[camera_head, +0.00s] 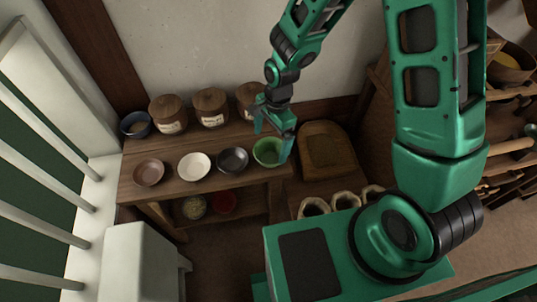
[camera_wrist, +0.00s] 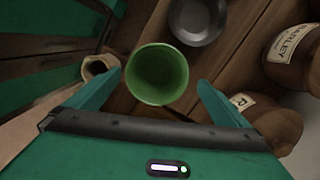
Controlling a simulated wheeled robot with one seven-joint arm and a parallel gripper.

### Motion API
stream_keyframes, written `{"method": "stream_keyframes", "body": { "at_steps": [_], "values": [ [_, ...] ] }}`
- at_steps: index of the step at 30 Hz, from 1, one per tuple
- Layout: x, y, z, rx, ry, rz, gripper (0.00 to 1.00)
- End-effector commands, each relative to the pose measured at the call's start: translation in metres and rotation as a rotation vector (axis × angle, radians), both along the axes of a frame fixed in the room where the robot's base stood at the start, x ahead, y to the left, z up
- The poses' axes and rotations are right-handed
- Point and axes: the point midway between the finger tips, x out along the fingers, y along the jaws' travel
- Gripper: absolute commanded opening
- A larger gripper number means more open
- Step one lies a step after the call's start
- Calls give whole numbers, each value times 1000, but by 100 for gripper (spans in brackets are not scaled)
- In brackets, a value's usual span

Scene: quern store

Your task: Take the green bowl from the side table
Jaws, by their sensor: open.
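The green bowl (camera_head: 267,152) stands at the right end of a row of bowls on the wooden side table (camera_head: 225,190). In the wrist view the green bowl (camera_wrist: 157,74) is seen from above, looks empty, and lies between and just beyond the two fingers. My gripper (camera_head: 275,137) is over the bowl, fingers pointing down. In the wrist view my gripper (camera_wrist: 152,92) is open with nothing held. I cannot tell whether a finger touches the bowl.
A dark grey bowl (camera_head: 233,160), a white bowl (camera_head: 194,166) and a brown bowl (camera_head: 149,172) stand left of it. Lidded jars (camera_head: 211,107) and a dark blue bowl (camera_head: 136,125) line the back. A wooden chair-like piece (camera_head: 327,150) and open sacks (camera_head: 314,206) are at right.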

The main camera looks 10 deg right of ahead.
Motion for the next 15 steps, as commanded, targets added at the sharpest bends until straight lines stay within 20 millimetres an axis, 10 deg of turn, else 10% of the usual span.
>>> {"method": "stream_keyframes", "body": {
  "at_steps": [15],
  "values": [
    [-4,0,-51,-1,1,0,100]
  ]
}}
